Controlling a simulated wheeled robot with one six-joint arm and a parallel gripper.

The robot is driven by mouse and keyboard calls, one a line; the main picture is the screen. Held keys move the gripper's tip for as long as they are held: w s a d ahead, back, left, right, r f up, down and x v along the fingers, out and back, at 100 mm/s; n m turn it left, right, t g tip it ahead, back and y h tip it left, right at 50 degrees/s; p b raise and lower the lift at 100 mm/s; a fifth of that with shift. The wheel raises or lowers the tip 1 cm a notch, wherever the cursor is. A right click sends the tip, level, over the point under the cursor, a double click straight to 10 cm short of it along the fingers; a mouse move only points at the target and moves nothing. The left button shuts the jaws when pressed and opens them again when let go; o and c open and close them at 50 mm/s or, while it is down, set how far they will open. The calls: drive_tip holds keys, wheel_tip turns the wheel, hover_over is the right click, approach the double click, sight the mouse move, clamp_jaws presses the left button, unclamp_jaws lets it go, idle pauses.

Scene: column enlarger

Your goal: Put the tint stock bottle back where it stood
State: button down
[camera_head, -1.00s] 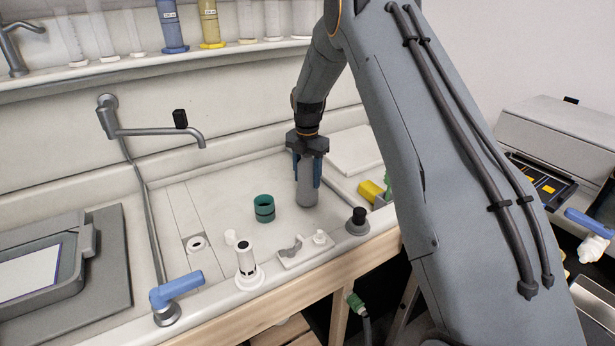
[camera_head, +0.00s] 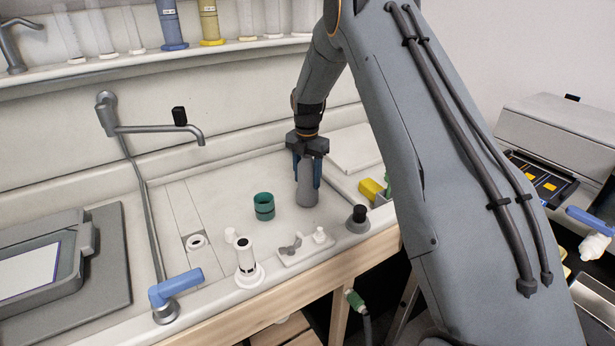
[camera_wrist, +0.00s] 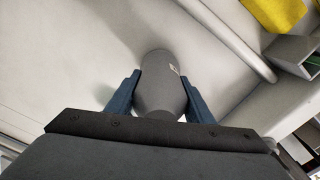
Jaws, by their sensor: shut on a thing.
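A grey bottle (camera_head: 307,192), which I take to be the tint stock bottle, stands upright at the right of the white sink basin. My gripper (camera_head: 306,172) points down from above and is shut on its upper part. In the wrist view the same bottle (camera_wrist: 160,85) sits between the two blue fingers of my gripper (camera_wrist: 161,95). A small pale mark shows on its side. Its base appears to be at the basin floor, but I cannot tell whether it touches.
A green cup (camera_head: 264,206) stands left of the bottle. A black-topped fitting (camera_head: 357,218), a white stand (camera_head: 246,263) and a small white plate (camera_head: 305,249) line the front rim. A yellow block (camera_head: 371,189) lies to the right. Basin floor behind the cup is clear.

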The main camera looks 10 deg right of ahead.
sight(307, 156)
idle(0.3)
drive_tip(key=c, duration=0.8)
unclamp_jaws()
drive_tip(key=shift+f, duration=0.1)
drive_tip(key=shift+r+p, duration=1.45)
drive_tip(key=shift+r, duration=2.55)
drive_tip(key=shift+r, duration=0.1)
